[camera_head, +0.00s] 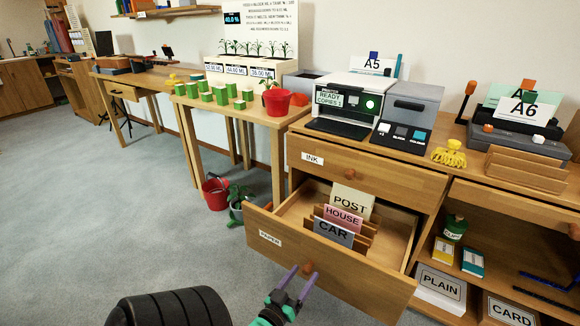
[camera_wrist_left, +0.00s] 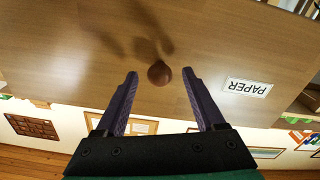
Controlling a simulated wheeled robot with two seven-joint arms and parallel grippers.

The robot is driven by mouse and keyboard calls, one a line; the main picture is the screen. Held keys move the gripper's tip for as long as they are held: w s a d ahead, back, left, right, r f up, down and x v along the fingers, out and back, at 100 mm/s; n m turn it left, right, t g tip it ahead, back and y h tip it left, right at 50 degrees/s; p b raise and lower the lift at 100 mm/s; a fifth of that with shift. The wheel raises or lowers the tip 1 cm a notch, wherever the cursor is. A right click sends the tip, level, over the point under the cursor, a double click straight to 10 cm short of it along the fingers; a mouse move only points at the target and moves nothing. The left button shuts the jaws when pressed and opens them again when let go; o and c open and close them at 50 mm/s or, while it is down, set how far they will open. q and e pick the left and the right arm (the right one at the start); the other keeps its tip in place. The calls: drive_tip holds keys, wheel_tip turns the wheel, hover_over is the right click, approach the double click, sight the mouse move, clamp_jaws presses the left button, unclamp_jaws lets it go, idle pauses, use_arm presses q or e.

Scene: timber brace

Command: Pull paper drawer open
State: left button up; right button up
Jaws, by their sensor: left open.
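The paper drawer (camera_head: 345,272) is pulled out from the wooden cabinet, with its inside showing. It holds a wooden rack with cards reading POST (camera_head: 350,203), HOUSE (camera_head: 342,217) and CAR (camera_head: 332,232). Its round brown knob (camera_head: 308,267) is on the front panel, and the knob also shows in the left wrist view (camera_wrist_left: 159,73). My left gripper (camera_head: 296,282) is open in front of the drawer. In the left wrist view its fingers (camera_wrist_left: 160,88) are on either side of the knob, apart from it. My right gripper is not seen.
The closed ink drawer (camera_head: 365,176) is directly above. A printer (camera_head: 345,103) stands on the cabinet top. A red bucket (camera_head: 215,190) and a potted plant (camera_head: 237,208) stand on the floor to the left. The carpet in front (camera_head: 150,230) is mostly clear.

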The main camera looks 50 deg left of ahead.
use_arm(q)
drive_tip(key=p+v, duration=0.2)
drive_tip(key=v, duration=1.1)
drive_tip(key=shift+s+d, duration=0.15)
drive_tip(key=shift+s, duration=0.1)
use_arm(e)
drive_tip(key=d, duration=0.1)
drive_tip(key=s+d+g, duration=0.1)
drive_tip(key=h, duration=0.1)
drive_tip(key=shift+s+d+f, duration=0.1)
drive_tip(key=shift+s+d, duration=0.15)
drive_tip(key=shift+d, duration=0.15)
